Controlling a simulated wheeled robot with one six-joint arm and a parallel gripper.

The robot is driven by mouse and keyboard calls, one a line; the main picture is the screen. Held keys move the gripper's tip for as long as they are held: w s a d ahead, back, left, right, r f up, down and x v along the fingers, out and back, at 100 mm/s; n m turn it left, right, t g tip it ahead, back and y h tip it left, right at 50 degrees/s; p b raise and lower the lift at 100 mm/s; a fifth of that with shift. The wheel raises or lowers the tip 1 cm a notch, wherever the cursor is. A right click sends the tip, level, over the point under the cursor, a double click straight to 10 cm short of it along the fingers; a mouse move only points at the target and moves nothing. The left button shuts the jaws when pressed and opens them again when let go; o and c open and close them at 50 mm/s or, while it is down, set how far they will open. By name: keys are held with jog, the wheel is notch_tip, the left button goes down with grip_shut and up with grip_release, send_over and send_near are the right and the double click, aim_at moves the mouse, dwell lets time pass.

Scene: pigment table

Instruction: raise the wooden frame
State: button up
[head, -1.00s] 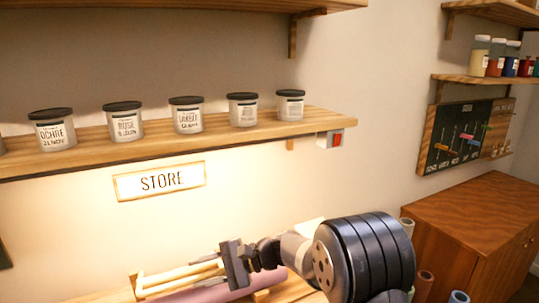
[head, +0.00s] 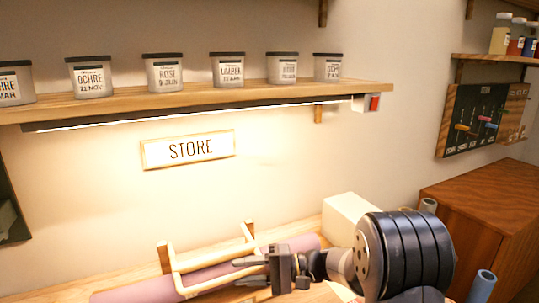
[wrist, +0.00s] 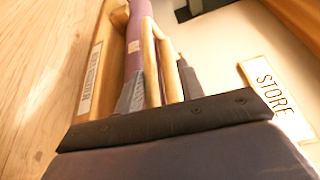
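The wooden frame (head: 215,257), made of pale round bars, lies over a mauve roll (head: 125,292) on the wooden bench. My gripper (head: 245,271) is at its right end, with its two fingers apart and pointing left. In the wrist view the frame's bars (wrist: 152,70) pass between my fingers (wrist: 158,88), close to both. Whether either finger touches the wood cannot be told. The mauve roll shows beyond the bars in the wrist view (wrist: 137,35).
A shelf (head: 200,102) with several lidded jars runs above, with a lit strip under it. A STORE sign (head: 188,149) hangs on the wall. A pale block (head: 348,216) stands behind my arm. A wooden cabinet (head: 480,215) is at the right.

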jog(key=shift+w+f+n+y+b, duration=0.1)
jog(key=shift+f+n+y+b, duration=0.2)
jog(key=shift+f+n+b, duration=0.55)
jog(key=shift+f, duration=0.1)
